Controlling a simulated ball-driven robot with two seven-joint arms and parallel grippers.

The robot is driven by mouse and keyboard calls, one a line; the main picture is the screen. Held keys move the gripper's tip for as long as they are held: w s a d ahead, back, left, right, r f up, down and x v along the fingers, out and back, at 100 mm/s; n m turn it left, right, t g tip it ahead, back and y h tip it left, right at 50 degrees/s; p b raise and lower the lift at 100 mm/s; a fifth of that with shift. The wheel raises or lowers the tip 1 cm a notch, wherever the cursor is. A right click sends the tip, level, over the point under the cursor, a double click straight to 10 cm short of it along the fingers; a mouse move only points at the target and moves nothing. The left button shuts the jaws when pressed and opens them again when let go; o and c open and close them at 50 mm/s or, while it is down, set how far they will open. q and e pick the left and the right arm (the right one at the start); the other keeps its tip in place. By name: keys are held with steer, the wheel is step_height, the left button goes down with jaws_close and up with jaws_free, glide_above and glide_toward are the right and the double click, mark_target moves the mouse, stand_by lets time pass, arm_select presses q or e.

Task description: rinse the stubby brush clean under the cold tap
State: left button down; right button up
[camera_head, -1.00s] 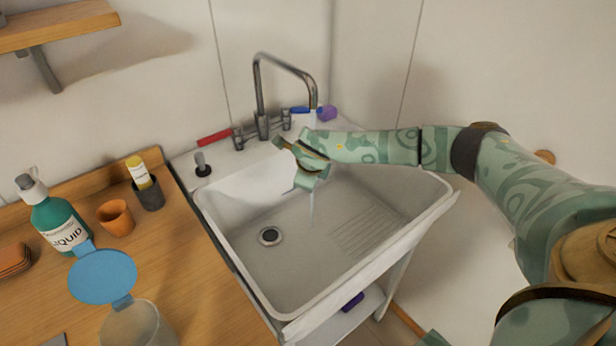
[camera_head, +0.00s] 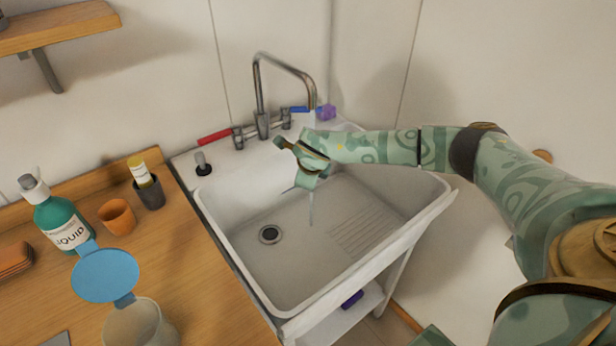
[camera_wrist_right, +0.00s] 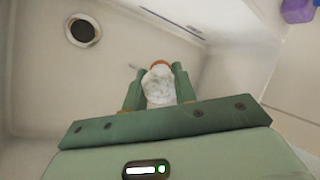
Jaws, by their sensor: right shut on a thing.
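My right gripper (camera_head: 294,176) is over the white sink (camera_head: 225,226), just below the tap's spout (camera_head: 313,100). In the right wrist view its fingers (camera_wrist_right: 158,92) are shut on a whitish thing with an orange-brown rim (camera_wrist_right: 158,86), apparently the stubby brush; its shape is partly hidden between the fingers. In the head view the brush is hard to make out at the gripper. A thin pale streak (camera_head: 311,208), like running water, hangs below the gripper. The blue tap lever (camera_head: 298,109) is behind the spout; the red lever (camera_head: 213,136) points left. My left gripper is not in view.
The sink drain (camera_head: 270,234) looks open. A purple block (camera_head: 326,112) sits on the back rim, a dark plug-like knob (camera_head: 203,165) at its left. The wooden counter (camera_head: 200,270) holds a teal bottle (camera_head: 58,215), an orange cup (camera_head: 117,216) and a blue-lidded jar (camera_head: 105,275).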

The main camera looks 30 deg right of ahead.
steer(key=shift+w+a, duration=0.15)
steer(key=shift+s+a+r+p, duration=0.15)
steer(key=shift+s+a+p, duration=0.2)
steer(key=shift+p, duration=0.2)
steer(key=s+a+p, duration=0.3)
steer(key=s+a, duration=0.1)
steer(key=s, duration=0.1)
steer(key=shift+s+a+p, duration=0.2)
steer(key=shift+s+p, duration=0.1)
stand_by(1.0)
